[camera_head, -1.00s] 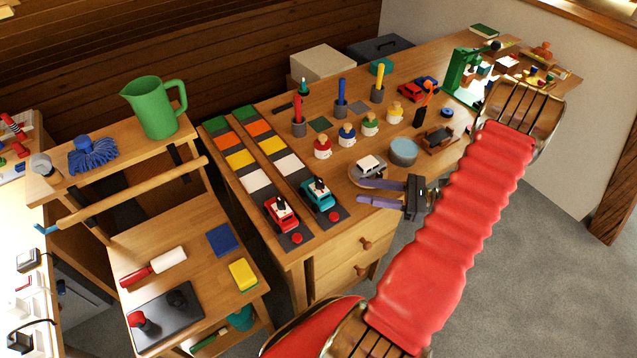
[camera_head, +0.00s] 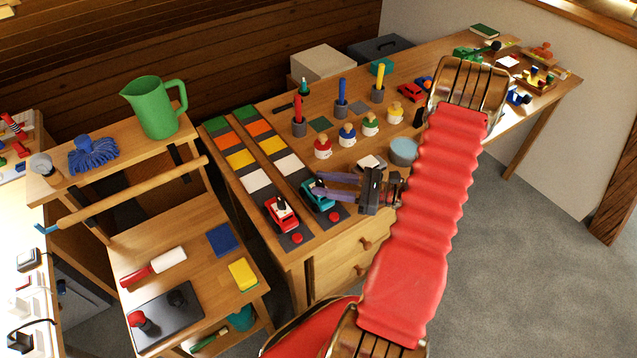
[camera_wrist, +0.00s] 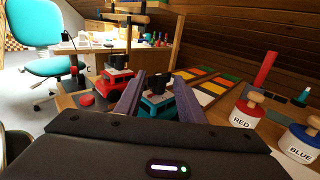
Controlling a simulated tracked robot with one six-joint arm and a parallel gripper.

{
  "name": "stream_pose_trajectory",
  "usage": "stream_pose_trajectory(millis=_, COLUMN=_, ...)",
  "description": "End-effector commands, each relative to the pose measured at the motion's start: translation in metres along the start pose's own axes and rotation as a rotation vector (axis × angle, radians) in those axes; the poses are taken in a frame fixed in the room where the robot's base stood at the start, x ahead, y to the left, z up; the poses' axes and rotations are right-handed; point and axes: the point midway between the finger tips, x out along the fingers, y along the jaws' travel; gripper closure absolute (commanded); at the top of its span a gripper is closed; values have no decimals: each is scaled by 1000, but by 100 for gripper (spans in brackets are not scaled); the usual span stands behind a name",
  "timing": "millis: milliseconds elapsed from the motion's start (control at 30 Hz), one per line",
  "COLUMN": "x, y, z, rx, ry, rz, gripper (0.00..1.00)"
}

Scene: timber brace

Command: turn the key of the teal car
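The teal car (camera_head: 318,196) stands at the near end of the right-hand coloured track on the workbench. In the wrist view the teal car (camera_wrist: 158,104) lies straight ahead, with a dark key (camera_wrist: 159,84) upright on its top. My gripper (camera_head: 318,184) is open, its two purple fingers pointing left at the car in the head view. In the wrist view the fingers (camera_wrist: 157,98) lie on either side of the car and its key, with a gap between them. Whether they touch the car, I cannot tell.
A red car (camera_head: 281,212) stands on the neighbouring track, left of the teal one. Red buttons (camera_head: 333,216) lie at the track ends. Labelled peg figures (camera_head: 323,147) and a light blue round tub (camera_head: 404,151) stand to the right.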

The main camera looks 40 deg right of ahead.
Motion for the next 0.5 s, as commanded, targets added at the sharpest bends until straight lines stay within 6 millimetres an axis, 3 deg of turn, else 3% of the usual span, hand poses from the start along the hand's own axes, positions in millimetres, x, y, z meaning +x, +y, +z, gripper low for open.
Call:
stream_pose_trajectory(millis=200, x=16, y=0, z=0, rx=1, ry=1, rz=1, gripper=65)
stream_pose_trajectory(millis=500, x=18, y=0, z=0, rx=1, ry=1, rz=-1, gripper=65)
